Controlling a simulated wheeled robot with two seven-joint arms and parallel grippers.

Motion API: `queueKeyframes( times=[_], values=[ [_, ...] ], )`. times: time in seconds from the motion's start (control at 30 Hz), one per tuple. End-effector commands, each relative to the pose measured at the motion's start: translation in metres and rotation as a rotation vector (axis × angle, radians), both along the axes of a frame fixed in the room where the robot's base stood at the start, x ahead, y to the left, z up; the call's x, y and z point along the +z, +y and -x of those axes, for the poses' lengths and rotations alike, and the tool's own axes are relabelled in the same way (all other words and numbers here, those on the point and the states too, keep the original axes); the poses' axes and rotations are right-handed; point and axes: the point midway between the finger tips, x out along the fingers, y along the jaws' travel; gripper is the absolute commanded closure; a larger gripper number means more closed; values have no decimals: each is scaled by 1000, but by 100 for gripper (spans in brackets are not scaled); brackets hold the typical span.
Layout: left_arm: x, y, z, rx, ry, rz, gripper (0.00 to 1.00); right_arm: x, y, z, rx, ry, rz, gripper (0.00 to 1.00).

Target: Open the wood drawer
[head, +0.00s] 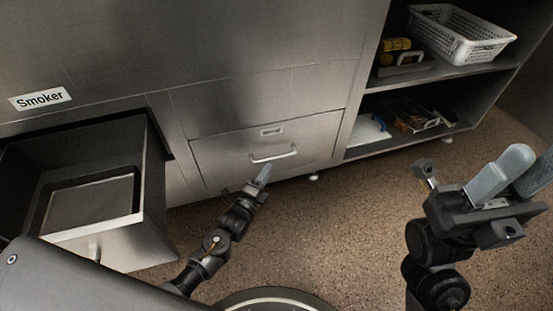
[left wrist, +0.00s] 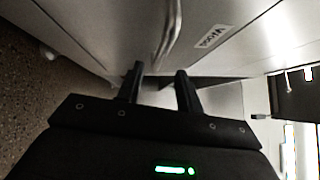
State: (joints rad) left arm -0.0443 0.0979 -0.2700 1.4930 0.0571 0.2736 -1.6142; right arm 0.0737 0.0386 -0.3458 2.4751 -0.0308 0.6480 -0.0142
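The wood drawer (head: 225,157) is a closed grey metal front low in the steel cabinet. It has a pale bar handle (head: 273,154) and a small label above it; the label (left wrist: 213,37) reads as "Wood" in the left wrist view. My left gripper (head: 265,172) is just below and in front of the handle. In the left wrist view its two fingers (left wrist: 160,75) stand apart and empty, pointing at the handle (left wrist: 167,35), which lies just beyond the tips. My right gripper (head: 528,172) is far right, its fingers apart with nothing between them.
An open drawer (head: 152,180) with a tray inside sticks out at left, under the "Smoker" label (head: 41,99). Open shelves (head: 440,73) at right hold a white perforated basket (head: 460,35) and several items. Speckled floor (head: 340,220) is clear before the drawer.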

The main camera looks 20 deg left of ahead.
Motion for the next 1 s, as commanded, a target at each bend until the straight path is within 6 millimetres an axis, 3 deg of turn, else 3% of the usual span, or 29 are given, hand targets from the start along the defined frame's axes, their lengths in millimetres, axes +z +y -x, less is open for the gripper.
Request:
queueKeyframes(
  times=[0.2,0.4,0.8,1.0],
  values=[
    [3,-9,-41,0,-3,2,64,7,8,8,31,-76,5,64],
    [7,-15,-63,1,-1,0,64,11,12,12,47,-104,12,64],
    [9,-16,-69,0,0,0,64,14,14,13,53,-113,15,64],
    [9,-16,-69,0,0,0,90,14,14,13,52,-113,14,64]
  ],
)
